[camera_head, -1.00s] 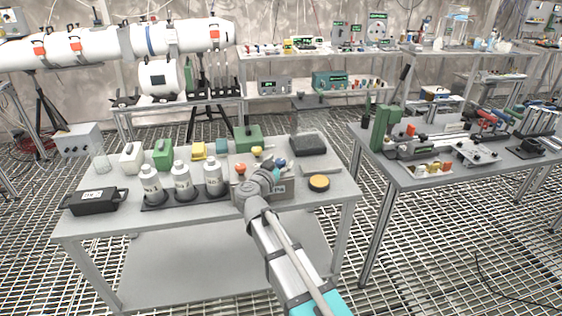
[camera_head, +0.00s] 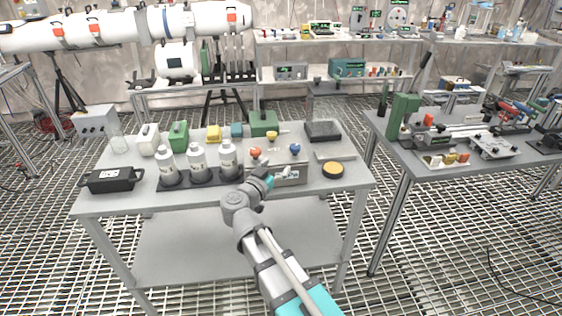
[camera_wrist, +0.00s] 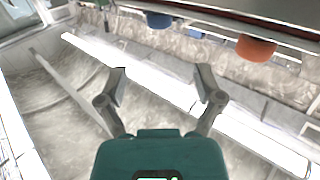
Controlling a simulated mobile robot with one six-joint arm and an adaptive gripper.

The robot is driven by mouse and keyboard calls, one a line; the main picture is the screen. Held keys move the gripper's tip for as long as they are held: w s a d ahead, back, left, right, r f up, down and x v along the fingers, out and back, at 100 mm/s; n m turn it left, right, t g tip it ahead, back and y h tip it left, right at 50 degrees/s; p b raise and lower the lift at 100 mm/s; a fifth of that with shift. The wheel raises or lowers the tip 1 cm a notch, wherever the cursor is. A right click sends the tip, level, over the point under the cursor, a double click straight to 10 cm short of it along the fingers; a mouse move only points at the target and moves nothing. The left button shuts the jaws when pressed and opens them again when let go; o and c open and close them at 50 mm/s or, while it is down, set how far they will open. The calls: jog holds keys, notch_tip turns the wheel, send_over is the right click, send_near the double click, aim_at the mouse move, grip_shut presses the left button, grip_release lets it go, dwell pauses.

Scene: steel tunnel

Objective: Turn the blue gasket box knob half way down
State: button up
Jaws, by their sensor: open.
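The gasket box (camera_head: 292,178) is a grey box near the front edge of the left table. On top are an orange knob (camera_head: 255,152), a yellow knob (camera_head: 272,135) and a blue knob (camera_head: 295,148). My gripper (camera_head: 286,172) is at the box's front side, below and left of the blue knob. In the wrist view my gripper (camera_wrist: 161,75) is open with nothing between its fingers.
Grey-white bottles (camera_head: 197,163) stand in a dark rack left of the box. A round yellow-topped puck (camera_head: 333,169) lies to its right. A black case (camera_head: 111,180) lies at the table's left. Green boxes (camera_head: 264,124) stand behind.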

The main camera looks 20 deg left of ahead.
jog(key=shift+s, duration=0.15)
jog(key=shift+r, duration=0.1)
jog(key=w+a+r+n+y+p, duration=0.1)
jog(key=a+r+n+y+p, duration=0.1)
jog(key=r, duration=0.1)
jog(key=w+a+r+n+y+p, duration=0.2)
jog(key=a+r+y, duration=0.1)
jog(key=w+a+r+n+t+y+p, duration=0.1)
jog(key=a+r+n+y+p, duration=0.2)
jog(key=shift+w+a+r, duration=0.25)
jog(key=shift+w+r, duration=0.1)
jog(key=w+a+r+n+g+y+p, duration=0.35)
jog(key=a+n+g+y+p, duration=0.35)
jog(key=n+g+p, duration=0.6)
jog(key=w+d+n+g+h+p, duration=0.1)
jog(key=w+d+g+h+p, duration=0.1)
jog(key=d+h+p, duration=0.4)
jog(key=w+d+r+n+g+h+p, duration=0.1)
jog(key=d+g+h+p, duration=0.2)
jog(key=d+h+p, duration=0.3)
jog(key=d+p, duration=0.1)
jog(key=d, duration=0.4)
jog(key=shift+w+d+n+g+h, duration=0.15)
jog(key=shift+w+n+g+h, duration=0.2)
jog(key=shift+n+g+h, duration=0.05)
jog(key=shift+f, duration=0.1)
